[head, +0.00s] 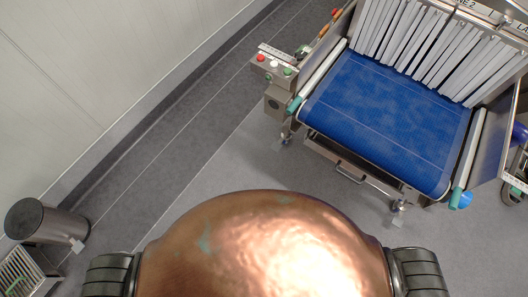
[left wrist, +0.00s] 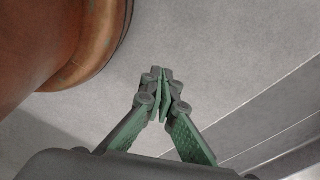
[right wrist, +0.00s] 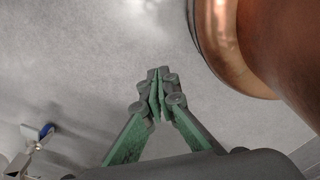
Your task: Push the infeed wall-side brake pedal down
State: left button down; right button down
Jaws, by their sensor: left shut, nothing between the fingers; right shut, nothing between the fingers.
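The conveyor's blue belt (head: 385,115) is at the upper right in the head view. Its near end faces me. A caster (head: 286,138) shows under its left corner, on the wall side, below the control box. The brake pedal there is too small to make out, so I cannot tell whether it is up or down. Another caster (head: 399,207) shows under the near right corner. My left gripper (left wrist: 160,95) is shut and empty above bare floor in the left wrist view. My right gripper (right wrist: 158,95) is shut and empty above floor in the right wrist view. Neither gripper touches the conveyor.
A control box (head: 274,68) with coloured buttons juts from the conveyor's left side. A pale wall (head: 100,70) runs along the left, with a dark floor strip beside it. A metal bin (head: 45,222) and a grate (head: 22,270) stand lower left. Floor (head: 225,165) before the conveyor is clear.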

aim_at(276, 146)
jog(key=u, duration=0.25)
jog(key=k, duration=0.4)
jog(key=u, duration=0.75)
jog(key=i, duration=1.05)
jog(key=z, duration=0.55)
